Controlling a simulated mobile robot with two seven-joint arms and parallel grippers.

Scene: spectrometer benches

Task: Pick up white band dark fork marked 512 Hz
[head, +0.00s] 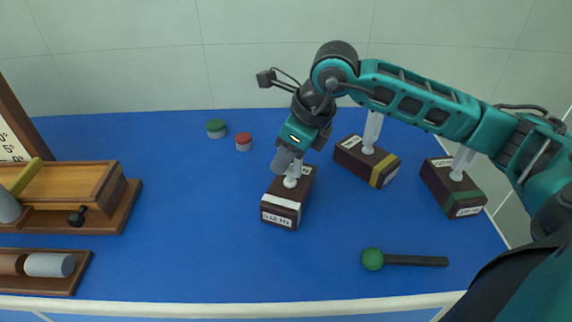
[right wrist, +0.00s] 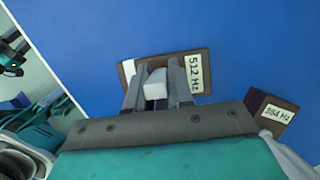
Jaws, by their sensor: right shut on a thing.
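The 512 Hz fork's dark brown block (head: 289,197) has a white band and a white label on its front end. It appears to rest on the blue bench top in the head view. My right gripper (head: 291,165) comes down from above and is shut on the fork's pale upright part. In the right wrist view the fingers (right wrist: 158,78) stand on both sides of a pale prong end, above the block labelled 512 Hz (right wrist: 197,72). The fingers hide part of the fork. My left gripper is not in view.
A yellow-banded fork block (head: 365,161) and a green-banded one (head: 452,187) stand to the right. A green-headed mallet (head: 372,259) lies in front. Green (head: 216,128) and red (head: 243,142) capped pots stand behind. A wooden box (head: 100,185) is at left. Bench left of the fork is clear.

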